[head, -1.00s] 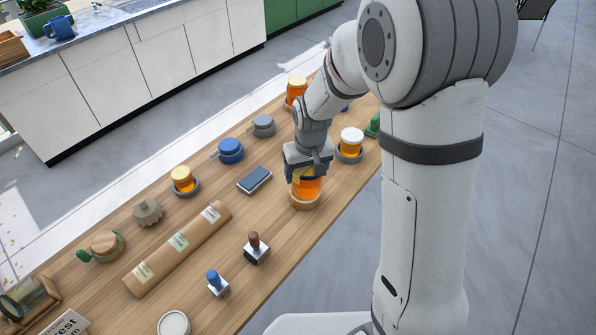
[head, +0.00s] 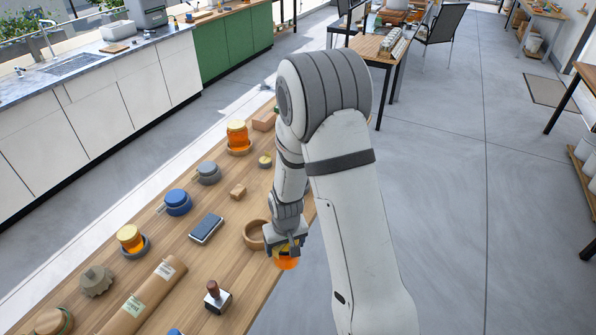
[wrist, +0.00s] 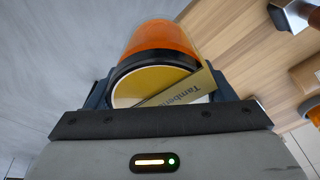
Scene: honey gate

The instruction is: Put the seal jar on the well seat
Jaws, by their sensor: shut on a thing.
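My gripper (head: 287,247) is shut on an orange honey jar (head: 286,263). In the wrist view the jar (wrist: 165,40) lies between the fingers, its yellow lid and a printed strip facing the camera. It hangs near the table's right edge, with grey floor on one side of it. A round wooden ring seat (head: 250,242) stands empty on the table just left of the gripper. I cannot tell which seat is the well seat, nor read a mark that makes this the seal jar.
Other honey jars stand in grey dishes at the left (head: 131,237) and far back (head: 238,135). A blue pot (head: 177,203), a grey pot (head: 208,173), a dark pad (head: 206,229), a small wooden block (head: 238,191) and a stamp (head: 217,297) lie on the wooden table.

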